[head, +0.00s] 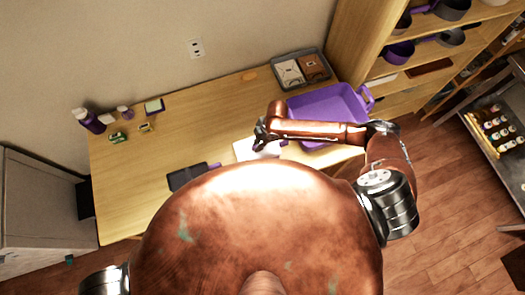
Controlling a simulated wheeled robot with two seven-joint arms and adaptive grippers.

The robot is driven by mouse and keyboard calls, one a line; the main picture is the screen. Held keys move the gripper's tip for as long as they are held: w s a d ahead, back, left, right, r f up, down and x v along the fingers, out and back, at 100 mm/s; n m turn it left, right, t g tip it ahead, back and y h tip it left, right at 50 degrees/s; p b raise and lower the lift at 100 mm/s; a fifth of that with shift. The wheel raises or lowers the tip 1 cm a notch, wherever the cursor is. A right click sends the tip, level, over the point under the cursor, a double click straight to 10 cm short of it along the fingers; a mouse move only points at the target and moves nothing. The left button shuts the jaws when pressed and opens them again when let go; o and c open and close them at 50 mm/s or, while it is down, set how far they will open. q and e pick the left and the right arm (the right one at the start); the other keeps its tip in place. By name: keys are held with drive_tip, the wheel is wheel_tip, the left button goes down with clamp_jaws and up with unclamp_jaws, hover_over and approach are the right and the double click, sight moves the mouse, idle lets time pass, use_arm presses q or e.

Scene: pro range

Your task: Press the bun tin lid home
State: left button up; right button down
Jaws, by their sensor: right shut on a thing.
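My right arm reaches in from the right across the table, and its gripper (262,143) points down over the table's front part. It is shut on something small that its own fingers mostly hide. A white, flat-looking thing (245,152) lies right under the gripper, partly hidden by my copper body. I cannot tell whether it is the bun tin or its lid, or how the lid sits. My left gripper is out of view.
A large purple tray (362,103) stands to the right, under my forearm. A grey tray (326,66) with two packets is behind it. A dark flat thing (187,178) lies left of the gripper. Purple bottles (88,121) stand far left. The table's middle (190,130) is clear.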

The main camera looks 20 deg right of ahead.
drive_tip(key=shift+f, duration=0.15)
drive_tip(key=c, duration=1.9)
unclamp_jaws()
drive_tip(key=shift+r+p, duration=4)
drive_tip(key=shift+r, duration=0.15)
drive_tip(key=shift+f, duration=0.1)
